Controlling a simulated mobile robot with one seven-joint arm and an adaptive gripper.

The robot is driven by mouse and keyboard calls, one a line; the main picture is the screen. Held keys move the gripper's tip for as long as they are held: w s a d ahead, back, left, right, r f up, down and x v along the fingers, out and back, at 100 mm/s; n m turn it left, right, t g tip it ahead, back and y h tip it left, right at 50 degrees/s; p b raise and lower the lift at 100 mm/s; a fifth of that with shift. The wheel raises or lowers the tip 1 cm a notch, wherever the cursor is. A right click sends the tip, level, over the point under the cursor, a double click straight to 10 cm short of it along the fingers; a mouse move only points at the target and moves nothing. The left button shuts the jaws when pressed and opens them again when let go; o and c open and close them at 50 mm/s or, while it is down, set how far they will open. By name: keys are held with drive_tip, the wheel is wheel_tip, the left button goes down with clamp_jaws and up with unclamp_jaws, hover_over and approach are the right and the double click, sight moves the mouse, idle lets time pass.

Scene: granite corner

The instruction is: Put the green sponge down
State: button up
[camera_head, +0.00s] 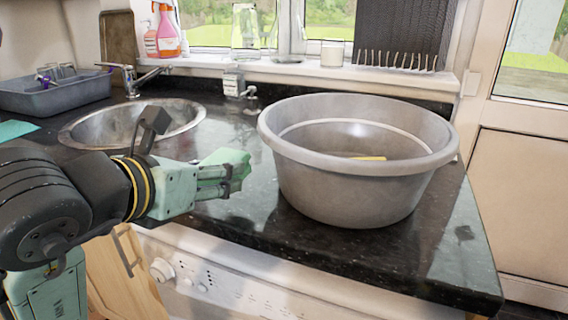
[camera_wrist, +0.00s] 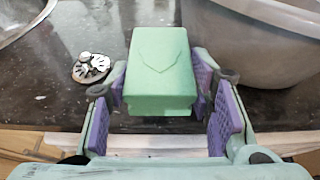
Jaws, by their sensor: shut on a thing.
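The green sponge (camera_wrist: 158,72) is a pale green block held between the purple-padded fingers of my gripper (camera_wrist: 160,108) in the wrist view. In the head view the sponge (camera_head: 228,160) shows at the tip of my gripper (camera_head: 222,181), left of the grey basin. My gripper is shut on the sponge, over the front part of the dark granite counter (camera_head: 255,228). I cannot tell whether the sponge touches the counter.
A large grey basin (camera_head: 360,205) stands on the counter to the right, with something yellow (camera_head: 369,158) inside. A round metal sink (camera_head: 120,128) is at the left. A metal drain strainer (camera_wrist: 91,68) lies on the counter near the sponge. Bare counter lies right of the basin.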

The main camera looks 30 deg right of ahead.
drive_tip(key=w+d, duration=0.2)
drive_tip(key=w, duration=0.2)
drive_tip(key=w+d+f+p, duration=0.1)
drive_tip(key=w+d, duration=0.2)
drive_tip(key=w, duration=0.1)
drive_tip(key=w+d+p, duration=0.1)
drive_tip(key=w+d, duration=0.2)
drive_tip(key=w, duration=0.1)
drive_tip(key=shift+w+d+f, duration=0.15)
drive_tip(key=shift+d, duration=0.05)
drive_tip(key=shift+w+d+f+p, duration=0.1)
drive_tip(key=shift+w+f+p, duration=0.05)
drive_tip(key=shift+p, duration=0.15)
drive_tip(key=shift+f, duration=1.65)
drive_tip(key=shift+f, duration=0.15)
drive_tip(key=shift+f, duration=0.1)
drive_tip(key=o, duration=0.9)
drive_tip(key=shift+o, duration=0.2)
